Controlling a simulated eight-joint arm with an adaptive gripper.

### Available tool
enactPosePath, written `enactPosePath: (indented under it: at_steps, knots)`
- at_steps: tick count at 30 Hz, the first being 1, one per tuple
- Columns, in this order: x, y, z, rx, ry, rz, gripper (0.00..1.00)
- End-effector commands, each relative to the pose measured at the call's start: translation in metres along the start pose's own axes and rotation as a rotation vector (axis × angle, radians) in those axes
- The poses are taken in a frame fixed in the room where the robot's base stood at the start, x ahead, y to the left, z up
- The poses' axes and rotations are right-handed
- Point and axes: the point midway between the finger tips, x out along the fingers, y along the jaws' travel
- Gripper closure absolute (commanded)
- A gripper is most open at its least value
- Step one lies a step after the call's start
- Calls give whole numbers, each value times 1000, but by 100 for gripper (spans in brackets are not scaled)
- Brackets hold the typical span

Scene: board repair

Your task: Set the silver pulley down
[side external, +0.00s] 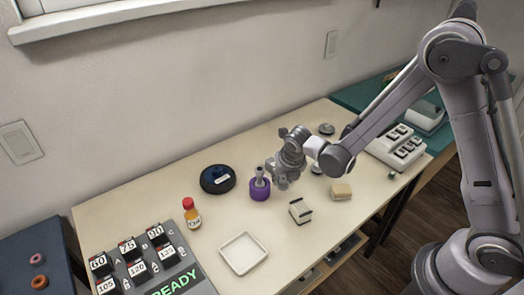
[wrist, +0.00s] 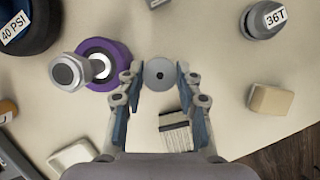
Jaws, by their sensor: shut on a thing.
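The silver pulley is a small grey disc (wrist: 159,74) with a dark centre hole. In the wrist view it sits between the fingertips of my gripper (wrist: 159,80), which is shut on it. In the side view my gripper (side external: 282,181) is low over the table, just right of the purple-based silver post; the pulley is hard to make out there. Its height above the table is unclear. The purple base with its upright silver post (side external: 260,190) also shows in the wrist view (wrist: 104,66), left of the fingers and apart from the pulley.
A black round unit (side external: 217,179) labelled 40 PSI stands left. A striped block (side external: 300,211), a beige block (side external: 341,191) and a grey piece marked 36T (wrist: 264,20) lie nearby. A white tray (side external: 243,253), a bottle (side external: 191,213) and numbered black blocks (side external: 137,269) are front left.

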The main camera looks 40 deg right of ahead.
Motion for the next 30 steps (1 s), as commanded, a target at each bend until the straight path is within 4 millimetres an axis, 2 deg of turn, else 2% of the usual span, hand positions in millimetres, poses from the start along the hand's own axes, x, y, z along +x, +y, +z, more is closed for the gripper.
enactPosePath:
  at_steps: [2, 9, 15, 21, 26, 29, 30]
  knots:
    - [-12, -1, 4, 0, 0, 0, 100]
    - [-38, -54, 15, 5, 0, -2, 100]
    - [-57, -89, 23, 4, -1, -1, 100]
    - [-68, -110, 28, 2, 0, -1, 100]
    - [-71, -107, 36, -2, 1, 1, 100]
    - [-68, -88, 49, -5, 4, 3, 100]
    - [-66, -76, 56, -7, 5, 4, 100]
